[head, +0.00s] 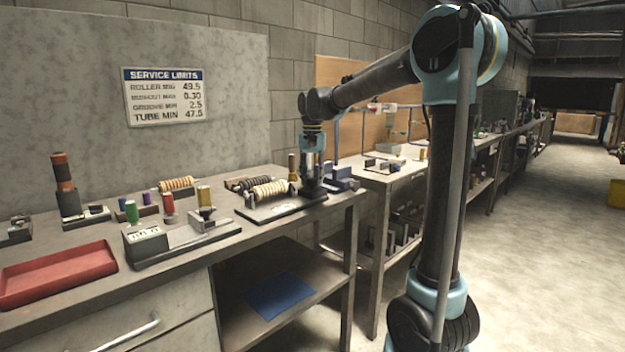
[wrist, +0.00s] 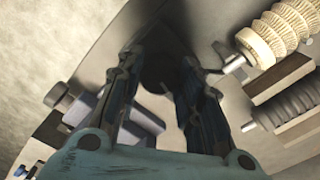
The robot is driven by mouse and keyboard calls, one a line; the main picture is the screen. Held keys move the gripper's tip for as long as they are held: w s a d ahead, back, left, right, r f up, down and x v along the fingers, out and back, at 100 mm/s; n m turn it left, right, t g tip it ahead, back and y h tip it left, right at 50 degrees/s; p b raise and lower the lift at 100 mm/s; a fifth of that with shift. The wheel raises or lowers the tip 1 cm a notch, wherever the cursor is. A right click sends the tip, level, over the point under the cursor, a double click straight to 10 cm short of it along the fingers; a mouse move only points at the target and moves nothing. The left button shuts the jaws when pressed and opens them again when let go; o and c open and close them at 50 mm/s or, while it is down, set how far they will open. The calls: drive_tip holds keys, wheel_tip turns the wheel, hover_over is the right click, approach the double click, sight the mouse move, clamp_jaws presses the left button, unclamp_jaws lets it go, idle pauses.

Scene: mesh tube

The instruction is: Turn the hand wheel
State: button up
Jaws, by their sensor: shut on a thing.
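My gripper (head: 312,184) points down at the right end of a bench fixture with a pale ribbed roller (head: 270,190). In the wrist view the two fingers of my gripper (wrist: 161,68) close around a dark, rounded thing, which I take to be the hand wheel (wrist: 160,72). It lies in shadow and its rim and spokes cannot be made out. In the head view my gripper hides it. The ribbed roller (wrist: 278,35) also shows at the upper right of the wrist view, with a shaft end towards my gripper.
A blue block (head: 340,176) stands close to the right of my gripper. A darker ribbed roller (wrist: 295,108) lies beside the pale one. A red tray (head: 58,270) and several coloured cylinders stand further left. A service limits sign (head: 163,96) hangs behind.

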sight(313, 178)
drive_tip(key=m, duration=0.4)
drive_tip(key=shift+w+d+m, duration=0.1)
drive_tip(key=shift+m, duration=0.3)
drive_tip(key=m, duration=0.4)
drive_tip(key=shift+m, duration=0.3)
drive_tip(key=m, duration=0.4)
drive_tip(key=shift+m, duration=2.1)
drive_tip(key=o, duration=1.1)
drive_tip(key=shift+c, duration=0.2)
wheel_tip(313, 178, up, 12)
